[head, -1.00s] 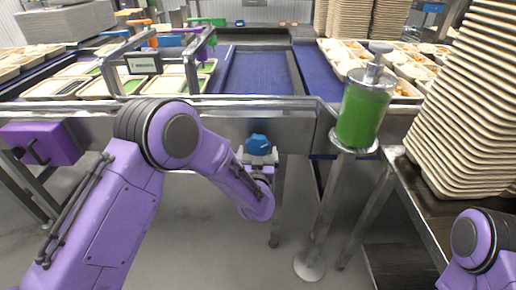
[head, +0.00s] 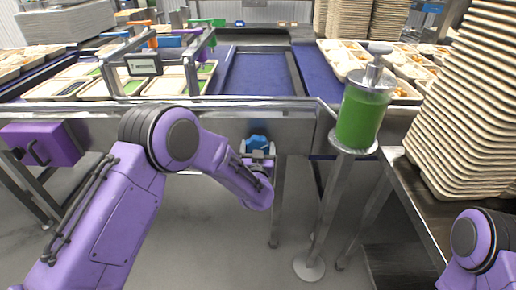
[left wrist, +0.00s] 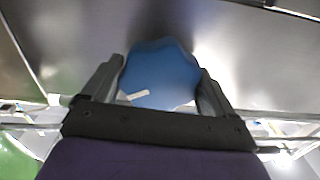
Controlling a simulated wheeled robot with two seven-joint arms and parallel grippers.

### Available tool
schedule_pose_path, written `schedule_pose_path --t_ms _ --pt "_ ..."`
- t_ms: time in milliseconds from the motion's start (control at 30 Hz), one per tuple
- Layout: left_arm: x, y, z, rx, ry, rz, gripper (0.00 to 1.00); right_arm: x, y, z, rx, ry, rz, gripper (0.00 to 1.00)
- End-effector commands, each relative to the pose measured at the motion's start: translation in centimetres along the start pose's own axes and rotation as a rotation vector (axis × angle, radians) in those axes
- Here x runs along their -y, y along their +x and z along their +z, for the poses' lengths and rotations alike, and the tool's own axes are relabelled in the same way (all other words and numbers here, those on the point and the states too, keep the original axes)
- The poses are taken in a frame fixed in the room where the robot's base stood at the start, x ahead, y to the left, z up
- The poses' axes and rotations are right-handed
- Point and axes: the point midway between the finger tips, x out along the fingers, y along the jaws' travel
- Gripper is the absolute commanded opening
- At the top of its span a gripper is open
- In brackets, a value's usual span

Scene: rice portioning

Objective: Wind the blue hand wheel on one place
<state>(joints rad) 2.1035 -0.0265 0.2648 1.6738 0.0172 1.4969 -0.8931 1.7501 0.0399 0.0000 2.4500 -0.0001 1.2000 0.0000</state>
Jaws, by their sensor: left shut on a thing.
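The blue hand wheel (head: 256,142) sits on the front steel face of the conveyor, near the middle of the head view. It has a lobed rim, and a small pale mark shows on it in the left wrist view (left wrist: 160,75). My left gripper (head: 257,154) is at the wheel from the front. In the left wrist view its two fingers (left wrist: 160,92) stand on either side of the wheel, shut on it. The wheel's shaft is hidden. My right gripper is out of view; only part of my right arm shows at the lower right.
A green-filled dispenser (head: 362,115) stands on a post right of the wheel. A tall stack of trays (head: 470,110) rests on the right side table. A purple box (head: 42,143) is at the left. Filled trays (head: 175,84) lie on the left belt; the middle blue belt (head: 257,75) is clear.

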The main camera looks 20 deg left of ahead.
Motion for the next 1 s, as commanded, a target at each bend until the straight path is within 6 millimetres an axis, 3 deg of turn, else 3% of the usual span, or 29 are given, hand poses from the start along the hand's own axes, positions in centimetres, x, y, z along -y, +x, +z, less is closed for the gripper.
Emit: schedule_pose_path --t_ms 600,1000 --pt "-0.1 -0.1 -0.1 0.000 0.399 0.003 0.56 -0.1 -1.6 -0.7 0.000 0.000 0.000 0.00" --pt "-0.1 0.0 0.0 0.000 0.512 0.002 0.56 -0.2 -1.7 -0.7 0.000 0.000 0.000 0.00"
